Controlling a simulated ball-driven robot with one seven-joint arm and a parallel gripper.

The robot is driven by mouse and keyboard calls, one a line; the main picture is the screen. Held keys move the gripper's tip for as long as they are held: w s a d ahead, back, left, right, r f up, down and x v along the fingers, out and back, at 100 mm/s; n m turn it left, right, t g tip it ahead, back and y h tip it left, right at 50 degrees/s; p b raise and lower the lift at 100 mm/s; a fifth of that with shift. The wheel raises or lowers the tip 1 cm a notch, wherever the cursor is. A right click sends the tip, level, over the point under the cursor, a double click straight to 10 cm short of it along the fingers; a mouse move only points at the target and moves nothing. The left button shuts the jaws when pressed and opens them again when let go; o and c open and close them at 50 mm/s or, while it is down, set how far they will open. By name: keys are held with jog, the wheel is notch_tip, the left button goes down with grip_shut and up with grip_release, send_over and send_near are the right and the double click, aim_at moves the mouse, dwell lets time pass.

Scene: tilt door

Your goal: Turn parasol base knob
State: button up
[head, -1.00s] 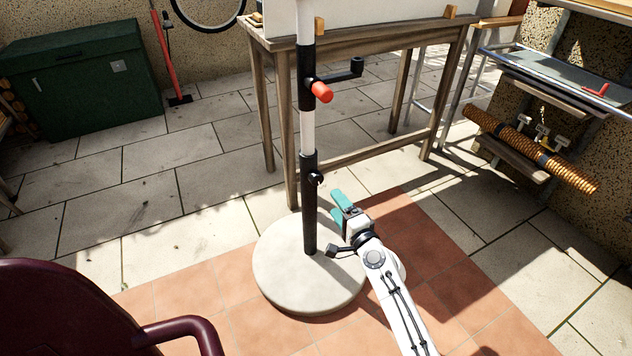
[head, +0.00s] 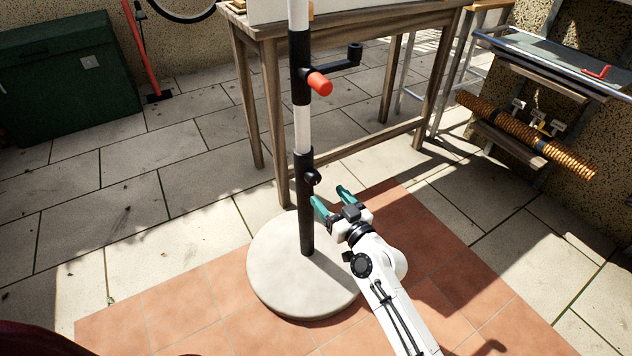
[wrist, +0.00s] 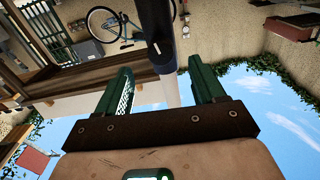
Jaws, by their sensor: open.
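The parasol pole (head: 303,130) stands upright, with black and white sections, in a round pale base (head: 275,270). A small black knob (head: 313,177) sticks out from the top of its lower black tube. My gripper (head: 329,196) is open and empty, with green fingers, just right of the tube and slightly below the knob. One fingertip appears close to the tube; I cannot tell whether it touches. In the wrist view, the pole (wrist: 160,38) shows beyond and between the open fingers (wrist: 160,75). The knob is not clear there.
A wooden table (head: 262,110) stands close behind. A dark green box (head: 70,80) is at the back left. The paving at left is clear.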

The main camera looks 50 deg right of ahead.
aim_at(316, 182)
jog(key=x, duration=0.7)
